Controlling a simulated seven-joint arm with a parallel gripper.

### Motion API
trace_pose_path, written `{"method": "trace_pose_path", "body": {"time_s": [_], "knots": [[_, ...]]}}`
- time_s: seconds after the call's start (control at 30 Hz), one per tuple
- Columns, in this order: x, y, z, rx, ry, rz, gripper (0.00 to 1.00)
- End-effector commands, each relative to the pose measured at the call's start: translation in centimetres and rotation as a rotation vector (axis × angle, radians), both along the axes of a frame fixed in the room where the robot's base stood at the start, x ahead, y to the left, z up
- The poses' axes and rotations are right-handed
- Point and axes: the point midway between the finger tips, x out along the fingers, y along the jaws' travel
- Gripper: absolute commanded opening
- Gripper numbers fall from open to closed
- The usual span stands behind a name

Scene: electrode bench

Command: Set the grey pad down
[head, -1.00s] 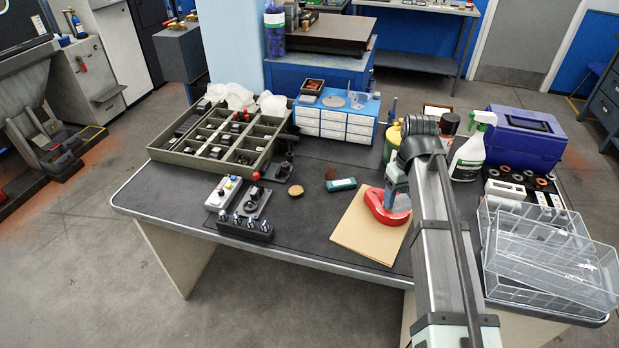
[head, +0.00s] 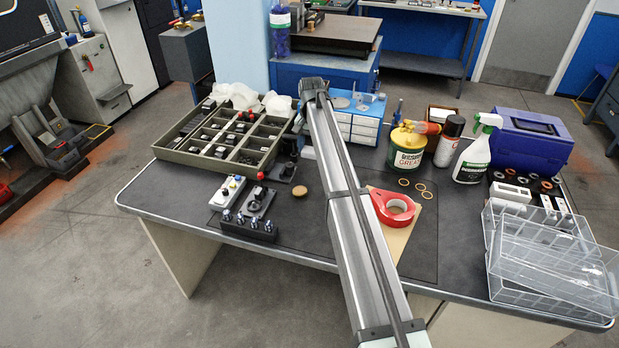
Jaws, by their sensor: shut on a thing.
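I cannot make out the grey pad in the head view; nothing there is clearly it. My arm runs up the middle of the picture and ends above the back of the bench. My gripper is hidden behind the arm, so its fingers and anything between them do not show. A dark mat (head: 425,245) lies on the bench (head: 160,192) under and around the arm.
Left of the arm are a compartment tray (head: 175,155), a switch box (head: 227,190), a knob block (head: 250,228) and a cork disc (head: 299,190). Right are a red tape roll (head: 380,206), grease tin (head: 405,155), spray bottle (head: 474,160) and clear boxes (head: 550,270).

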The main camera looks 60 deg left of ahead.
Motion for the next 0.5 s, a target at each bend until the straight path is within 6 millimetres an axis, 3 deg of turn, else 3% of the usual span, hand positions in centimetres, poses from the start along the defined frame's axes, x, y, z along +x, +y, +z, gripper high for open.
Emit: {"method": "trace_pose_path", "body": {"time_s": [0.17,0.5], "knots": [[-0.2,0.6,-1.2,0.0,0.0,-0.012,0.32],[-0.2,0.5,-6.1,-0.001,0.0,-0.011,0.32]]}}
